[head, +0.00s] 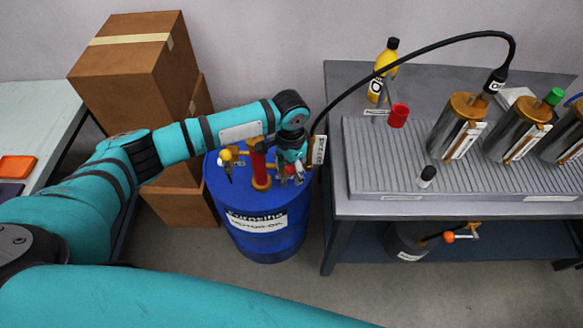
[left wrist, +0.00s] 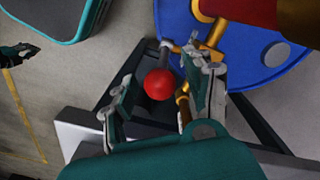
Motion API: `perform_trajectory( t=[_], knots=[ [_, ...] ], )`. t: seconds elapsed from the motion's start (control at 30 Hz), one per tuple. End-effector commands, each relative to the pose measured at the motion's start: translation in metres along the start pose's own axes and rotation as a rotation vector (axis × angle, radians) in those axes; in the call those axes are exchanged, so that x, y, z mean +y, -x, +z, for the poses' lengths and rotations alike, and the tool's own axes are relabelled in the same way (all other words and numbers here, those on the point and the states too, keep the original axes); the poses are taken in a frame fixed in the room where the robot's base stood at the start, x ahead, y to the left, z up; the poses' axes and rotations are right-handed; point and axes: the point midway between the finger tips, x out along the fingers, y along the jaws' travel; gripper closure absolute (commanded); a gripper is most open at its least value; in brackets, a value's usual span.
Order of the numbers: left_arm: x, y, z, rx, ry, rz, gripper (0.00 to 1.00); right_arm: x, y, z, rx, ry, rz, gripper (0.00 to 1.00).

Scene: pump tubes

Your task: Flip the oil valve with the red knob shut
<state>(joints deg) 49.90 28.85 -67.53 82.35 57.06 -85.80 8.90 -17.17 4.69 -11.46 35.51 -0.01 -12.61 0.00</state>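The oil valve's red knob (left wrist: 159,84) is a ball on a short grey lever beside brass pipework (left wrist: 212,45) on the blue drum (left wrist: 180,22). My left gripper (left wrist: 160,70) is open, with one finger on each side of the knob and visible gaps to both. In the head view the left gripper (head: 291,168) is over the right side of the drum (head: 262,240) and partly hides the red knob. The lever's exact angle is hard to tell. What seems to be my right gripper (left wrist: 20,52) shows small at the left edge of the left wrist view.
A yellow knob (head: 226,155) and a red upright post (head: 257,162) are on the drum top. A grey bench (head: 336,200) with metal cylinders stands close to the right. Cardboard boxes (head: 125,75) stand behind left. A black hose (head: 430,48) arches from drum to bench.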

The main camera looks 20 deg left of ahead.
Motion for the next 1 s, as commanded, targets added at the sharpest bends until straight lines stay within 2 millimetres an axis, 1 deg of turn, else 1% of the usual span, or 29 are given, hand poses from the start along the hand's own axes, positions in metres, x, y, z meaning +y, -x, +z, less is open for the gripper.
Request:
perform_trajectory(
  t=[0.03, 0.07, 0.4, 0.7, 0.77, 0.9, 1.0],
  knots=[
    [0.0, 0.0, 0.0, 0.0, 0.0, 0.0, 0.53, 0.001, 0.0, 0.0, 0.0, 0.0, 0.001, 1.0],
    [0.0, 0.0, 0.0, 0.0, 0.0, 0.0, 0.56, 0.001, 0.0, 0.0, 0.0, 0.0, 0.001, 1.0],
    [0.0, 0.001, 0.0, 0.0, 0.001, 0.0, 1.0, 0.0, 0.0, 0.0, 0.0, 0.0, 0.0, 1.0],
    [0.0, 0.001, 0.0, 0.001, 0.001, 0.0, 1.0, 0.0, 0.0, 0.0, 0.0, 0.0, 0.0, 1.0],
    [-0.001, 0.003, 0.0, 0.007, 0.002, 0.005, 1.0, 0.0, 0.003, 0.0, 0.0, 0.0, 0.0, 1.0],
    [-0.004, 0.008, 0.007, 0.069, 0.006, 0.056, 1.0, 0.0, 0.023, -0.002, 0.0, -0.001, -0.001, 1.0],
    [-0.007, 0.009, 0.012, 0.141, 0.006, 0.107, 1.0, -0.001, 0.035, -0.004, 0.001, -0.001, -0.001, 1.0]
  ],
)
